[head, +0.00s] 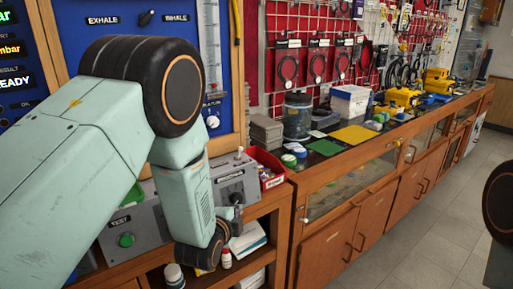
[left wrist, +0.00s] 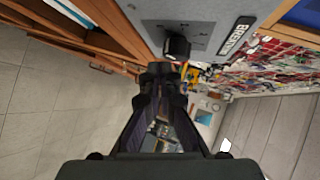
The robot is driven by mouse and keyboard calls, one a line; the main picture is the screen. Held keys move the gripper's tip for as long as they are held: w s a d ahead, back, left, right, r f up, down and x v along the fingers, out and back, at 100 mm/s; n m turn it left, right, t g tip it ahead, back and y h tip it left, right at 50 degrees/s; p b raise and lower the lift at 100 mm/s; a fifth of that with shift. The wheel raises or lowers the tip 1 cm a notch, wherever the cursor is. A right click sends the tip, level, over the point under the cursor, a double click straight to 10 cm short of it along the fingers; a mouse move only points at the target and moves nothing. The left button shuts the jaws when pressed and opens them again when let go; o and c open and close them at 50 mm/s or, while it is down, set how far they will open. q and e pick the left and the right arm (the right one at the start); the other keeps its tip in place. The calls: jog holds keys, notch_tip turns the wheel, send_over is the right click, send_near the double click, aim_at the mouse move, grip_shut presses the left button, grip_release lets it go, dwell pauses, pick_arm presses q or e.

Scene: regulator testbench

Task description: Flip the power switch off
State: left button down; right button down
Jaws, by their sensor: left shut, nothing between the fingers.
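A grey control box (head: 226,188) stands on the bench shelf, with a dark label along its front. A black switch or knob (left wrist: 177,47) sticks out from its grey panel (left wrist: 205,12) in the left wrist view. I cannot read a power marking beside it. My left gripper (left wrist: 161,70) is shut and empty, its fingertips just below the black switch in that view. Whether they touch it I cannot tell. In the head view the left gripper (head: 236,214) is small and dark, low at the box's front, partly hidden by my wrist. My right gripper is out of view.
A grey box with a green TEST button (head: 126,240) stands to the left. A red bin (head: 268,167) is right of the control box. A white bottle (head: 226,258) stands on the shelf below. A wooden cabinet (head: 325,241) runs right; the floor (head: 436,238) before it is clear.

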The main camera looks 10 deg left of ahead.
pick_arm(q)
jog(key=w+d+r+m+t+p, duration=0.2)
jog(key=w+r, duration=0.3)
jog(key=r, duration=0.6)
jog(key=shift+d+r+m+t+h+p, duration=0.15)
jog(key=shift+d+m+t+h+p, duration=0.25)
jog(key=shift+m, duration=0.4)
jog(key=shift+w+a, duration=0.15)
jog(key=shift+a, duration=0.05)
jog(key=shift+w, duration=0.15)
